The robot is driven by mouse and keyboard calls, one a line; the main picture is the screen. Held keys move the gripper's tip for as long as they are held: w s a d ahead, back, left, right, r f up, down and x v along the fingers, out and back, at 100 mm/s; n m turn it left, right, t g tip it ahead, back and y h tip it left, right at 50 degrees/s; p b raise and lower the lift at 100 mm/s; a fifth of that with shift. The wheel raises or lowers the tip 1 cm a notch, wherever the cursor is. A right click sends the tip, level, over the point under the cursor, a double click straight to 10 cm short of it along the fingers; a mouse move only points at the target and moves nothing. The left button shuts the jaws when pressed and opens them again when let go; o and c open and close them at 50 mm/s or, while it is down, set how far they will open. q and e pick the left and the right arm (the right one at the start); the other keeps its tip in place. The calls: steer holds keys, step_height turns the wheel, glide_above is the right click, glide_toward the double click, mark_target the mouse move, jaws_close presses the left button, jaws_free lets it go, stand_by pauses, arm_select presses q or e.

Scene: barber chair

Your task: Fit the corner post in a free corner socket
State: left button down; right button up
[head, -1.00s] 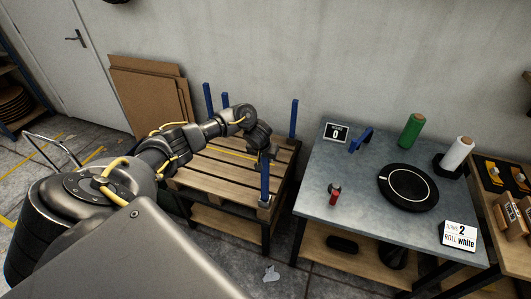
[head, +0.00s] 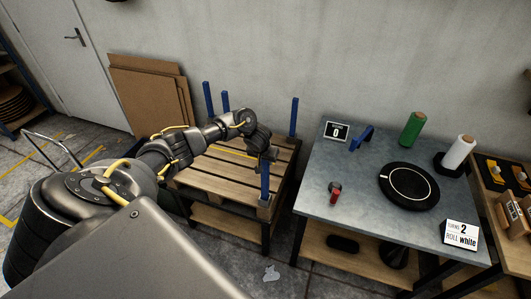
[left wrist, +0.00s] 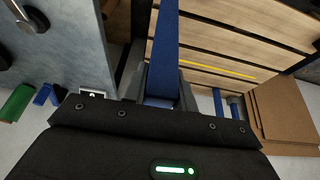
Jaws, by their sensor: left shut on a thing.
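A blue corner post (head: 265,183) stands upright at the front right corner of the wooden pallet (head: 222,178). My left gripper (head: 268,155) is shut on its upper part. In the left wrist view the same post (left wrist: 164,50) runs between the fingers. The post's foot is at the corner, but I cannot tell how deep it sits in the socket. Another blue post (head: 293,118) stands at the back right corner. Two more blue posts stand close together at the back left, the outer one (head: 208,98) and the inner one (head: 225,102). My right gripper is out of view.
A grey table (head: 335,228) stands close to the right of the pallet. It carries a black turntable (head: 409,186), green roll (head: 412,128), blue-handled tool (head: 362,138), red item (head: 335,194) and signs. Brown boards (head: 150,95) lean on the wall behind.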

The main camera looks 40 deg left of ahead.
arm_select(q)
steer(key=shift+f+b, duration=0.5)
steer(key=shift+f, duration=0.65)
steer(key=c, duration=1.1)
jaws_free()
steer(key=shift+o, duration=0.2)
steer(key=p+v, duration=0.2)
steer(key=v, duration=0.9)
